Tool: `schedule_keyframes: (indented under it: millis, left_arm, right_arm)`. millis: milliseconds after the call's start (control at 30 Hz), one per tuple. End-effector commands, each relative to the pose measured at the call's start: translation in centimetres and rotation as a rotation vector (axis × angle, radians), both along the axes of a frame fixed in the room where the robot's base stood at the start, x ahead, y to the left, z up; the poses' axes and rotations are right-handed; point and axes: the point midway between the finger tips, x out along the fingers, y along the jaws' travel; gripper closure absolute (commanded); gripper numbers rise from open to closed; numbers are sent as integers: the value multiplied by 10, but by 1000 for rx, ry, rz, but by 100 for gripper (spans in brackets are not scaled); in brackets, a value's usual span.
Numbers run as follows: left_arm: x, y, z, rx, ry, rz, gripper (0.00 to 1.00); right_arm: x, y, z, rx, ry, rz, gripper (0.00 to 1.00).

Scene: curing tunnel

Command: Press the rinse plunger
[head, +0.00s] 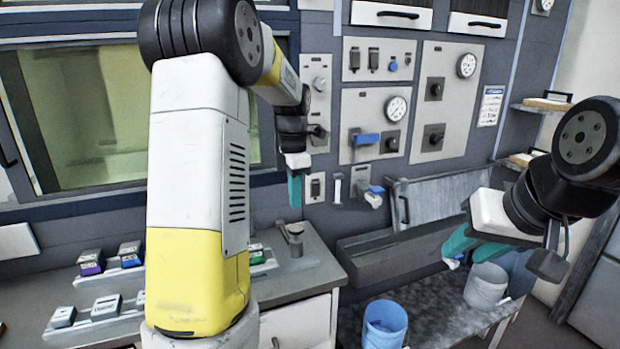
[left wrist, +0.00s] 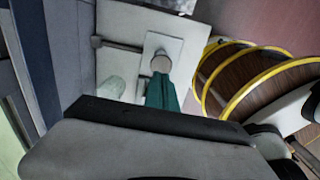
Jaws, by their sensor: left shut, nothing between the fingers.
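A grey plunger with a round cap (head: 291,229) stands on the front-right part of the counter; I take it to be the rinse plunger. My left gripper (head: 295,190) is shut and empty, its teal fingers pointing down above the plunger with a visible gap in the head view. In the left wrist view the shut teal fingers (left wrist: 162,82) overlap the lower edge of a round knob (left wrist: 161,62) on a pale square base. I cannot tell from that view how high they are.
A wall panel with gauges (head: 396,108) and knobs stands behind. Small boxes on racks (head: 90,262) lie on the counter at left. Yellow hoops (left wrist: 215,70) show beside the fingers in the wrist view.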

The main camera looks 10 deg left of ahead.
Motion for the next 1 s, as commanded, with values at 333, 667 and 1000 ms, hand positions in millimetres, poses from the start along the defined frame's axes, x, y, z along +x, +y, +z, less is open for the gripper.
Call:
schedule_keyframes:
  millis: [333, 667, 1000]
  left_arm:
    - [1, 0, 51, 0, -2, 0, 100]
    - [0, 0, 55, 0, -1, 1, 100]
    - [0, 0, 55, 0, -1, 1, 100]
  right_arm:
    - [0, 0, 0, 0, 0, 0, 64]
    - [0, 0, 0, 0, 0, 0, 64]
    - [0, 0, 0, 0, 0, 0, 64]
